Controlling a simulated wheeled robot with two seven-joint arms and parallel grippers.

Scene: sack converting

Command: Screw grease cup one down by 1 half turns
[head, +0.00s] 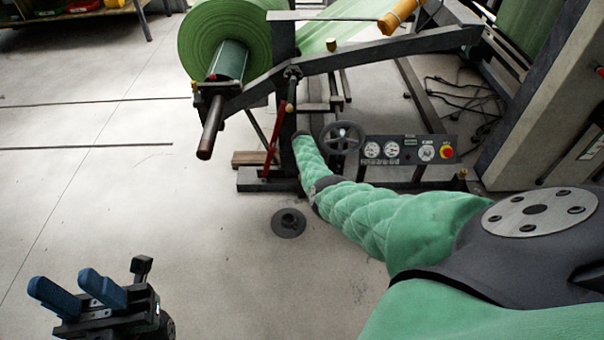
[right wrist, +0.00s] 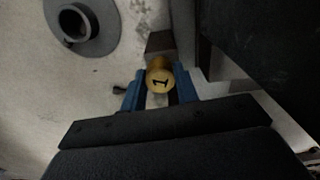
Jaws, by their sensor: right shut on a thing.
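Grease cup one (right wrist: 160,82) is a round brass-yellow cap marked "1", seen end-on in the right wrist view. The blue fingers of my right gripper (right wrist: 160,95) are shut on it, one on each side. In the head view the cup and the right gripper are hidden behind my green-sleeved right arm, which reaches to the machine's base. My left gripper (head: 78,291) is at the lower left of the head view, its two blue fingers apart with nothing between them, far from the machine.
The machine frame (head: 385,50) carries a green roll (head: 215,30). A handwheel (head: 342,137) and a gauge panel (head: 410,150) stand right beside my right arm. A red lever (head: 272,143) is on its left. A dark round flanged piece (head: 288,223) sits on the floor. Floor at left is clear.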

